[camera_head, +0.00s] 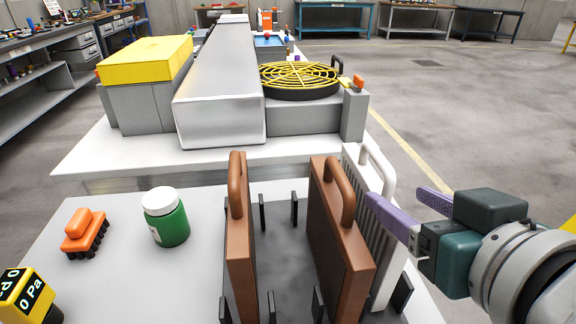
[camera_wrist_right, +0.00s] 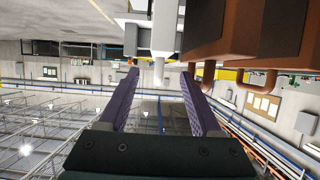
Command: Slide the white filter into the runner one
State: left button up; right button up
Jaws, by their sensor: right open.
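The white filter (camera_head: 388,262) stands upright at the right end of a row of filters on the near table, with its white handle on top. It also shows in the right wrist view (camera_wrist_right: 166,36), where its handle hangs in line with the gap between my fingertips. My right gripper (camera_head: 396,194) is open, its purple fingers beside the filter's upper right side and handle; contact is not clear. Two brown filters, one on the left (camera_head: 239,240) and one in the middle (camera_head: 337,235), stand in the same rack. No runner is labelled. My left gripper is not in view.
Black upright guides (camera_head: 294,208) stand between the brown filters. Behind stands a grey duct unit (camera_head: 222,115) with a yellow-grilled fan (camera_head: 300,76). Open floor lies at the right.

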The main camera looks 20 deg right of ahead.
aim_at(391, 190)
jog(key=x, duration=0.3)
jog(key=shift+w+d, duration=0.1)
jog(key=shift+w, duration=0.25)
jog(key=x, duration=0.3)
jog(key=f+x, duration=0.1)
jog(key=x, duration=0.1)
jog(key=shift+w+f+b, duration=0.15)
jog(key=shift+w+b, duration=0.05)
jog(key=shift+b, duration=0.2)
grip_shut()
dwell(0.7)
